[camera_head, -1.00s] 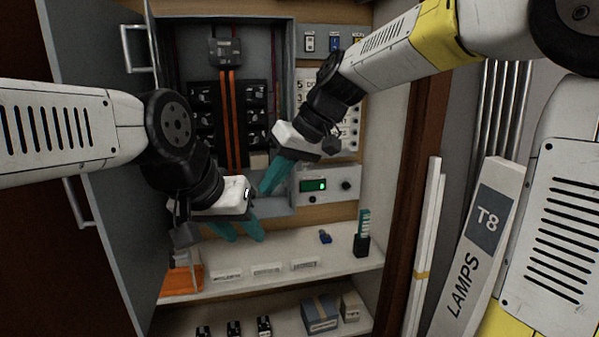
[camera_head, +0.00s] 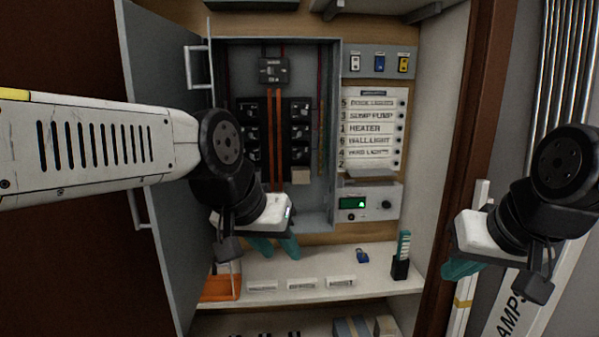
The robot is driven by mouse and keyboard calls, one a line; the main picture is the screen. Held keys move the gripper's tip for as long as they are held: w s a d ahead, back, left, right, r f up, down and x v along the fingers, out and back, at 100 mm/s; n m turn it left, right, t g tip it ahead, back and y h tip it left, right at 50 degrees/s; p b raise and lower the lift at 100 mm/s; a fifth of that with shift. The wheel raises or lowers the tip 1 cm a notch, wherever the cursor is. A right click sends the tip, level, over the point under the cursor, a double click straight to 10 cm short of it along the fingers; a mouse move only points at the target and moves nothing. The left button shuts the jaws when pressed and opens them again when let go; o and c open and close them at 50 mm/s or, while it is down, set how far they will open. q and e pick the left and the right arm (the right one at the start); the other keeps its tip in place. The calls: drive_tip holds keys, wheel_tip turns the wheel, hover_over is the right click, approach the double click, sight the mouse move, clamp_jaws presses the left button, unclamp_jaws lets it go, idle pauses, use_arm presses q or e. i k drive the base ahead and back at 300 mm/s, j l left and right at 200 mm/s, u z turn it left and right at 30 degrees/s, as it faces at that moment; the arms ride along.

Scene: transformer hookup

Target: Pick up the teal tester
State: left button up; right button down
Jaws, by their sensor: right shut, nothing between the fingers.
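The teal tester (camera_head: 404,243) stands upright in a small black holder (camera_head: 400,268) at the right end of the white shelf (camera_head: 385,287). My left gripper (camera_head: 275,248) hangs over the left part of the shelf, left of the tester. Its two teal fingers are spread apart with nothing visible between them. My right gripper (camera_head: 458,268) is right of the tester, in front of the cabinet's right frame. Its teal fingers are shut and empty. Neither gripper touches the tester.
A blue item (camera_head: 362,256) lies left of the holder. Several white labels (camera_head: 301,284) line the shelf front, with an orange tray (camera_head: 220,288) at its left end. The breaker box (camera_head: 333,140) and a meter panel (camera_head: 371,203) rise behind. The open metal door (camera_head: 165,120) stands left.

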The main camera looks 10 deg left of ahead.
sight(404, 238)
drive_tip(key=k+j+u, duration=0.3)
drive_tip(key=k, duration=0.3)
drive_tip(key=k+j+u, duration=0.3)
drive_tip(key=k+j, duration=0.15)
drive_tip(key=k+z, duration=0.15)
drive_tip(key=k, duration=0.35)
drive_tip(key=z, duration=0.7)
drive_tip(key=i+j+z, duration=0.15)
drive_tip(key=i, duration=0.2)
drive_tip(key=l+u, duration=0.1)
drive_tip(key=i+u, duration=0.2)
drive_tip(key=i, duration=1.7)
